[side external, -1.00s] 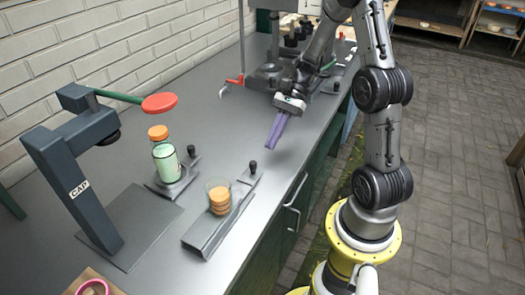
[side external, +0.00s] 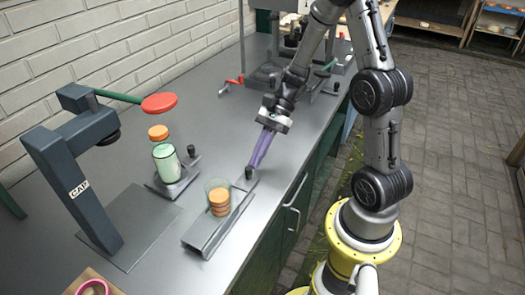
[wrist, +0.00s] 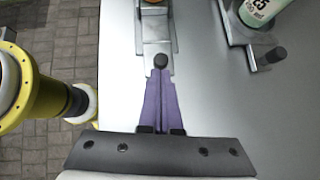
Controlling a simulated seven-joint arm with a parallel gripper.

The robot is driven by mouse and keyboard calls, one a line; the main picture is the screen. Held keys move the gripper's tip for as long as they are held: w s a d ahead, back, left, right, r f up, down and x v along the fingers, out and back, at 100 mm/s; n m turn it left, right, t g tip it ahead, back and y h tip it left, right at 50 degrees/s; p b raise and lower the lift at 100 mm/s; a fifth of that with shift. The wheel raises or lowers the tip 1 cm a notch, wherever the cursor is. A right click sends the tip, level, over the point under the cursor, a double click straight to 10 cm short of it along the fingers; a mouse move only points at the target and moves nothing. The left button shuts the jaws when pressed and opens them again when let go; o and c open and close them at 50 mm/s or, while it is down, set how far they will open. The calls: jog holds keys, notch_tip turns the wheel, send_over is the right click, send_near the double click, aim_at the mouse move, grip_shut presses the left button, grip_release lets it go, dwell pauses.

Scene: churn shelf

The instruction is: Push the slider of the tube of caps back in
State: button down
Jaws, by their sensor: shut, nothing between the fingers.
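The tube of caps (side external: 229,186) is a clear upright cylinder holding a stack of orange caps (side external: 219,201) on a grey metal base. Its slider carries a black knob (side external: 249,172) and sticks out of the base toward my gripper. The knob also shows in the wrist view (wrist: 160,60), with the slider plate (wrist: 157,45) running away from it toward an orange cap at the top edge. My gripper (side external: 253,165) has long purple fingers, shut and empty. In the wrist view the fingertips (wrist: 160,72) are right behind the knob, seeming to touch it.
A green-white bottle (side external: 166,164) stands in a second holder with its own black knob (side external: 191,151), left of the tube. A capping press (side external: 75,185) with a red disc (side external: 159,103) stands further left. The bench between is clear.

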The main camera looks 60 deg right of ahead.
aim_at(247, 185)
jog(key=a, duration=0.6)
jog(key=shift+s, duration=0.15)
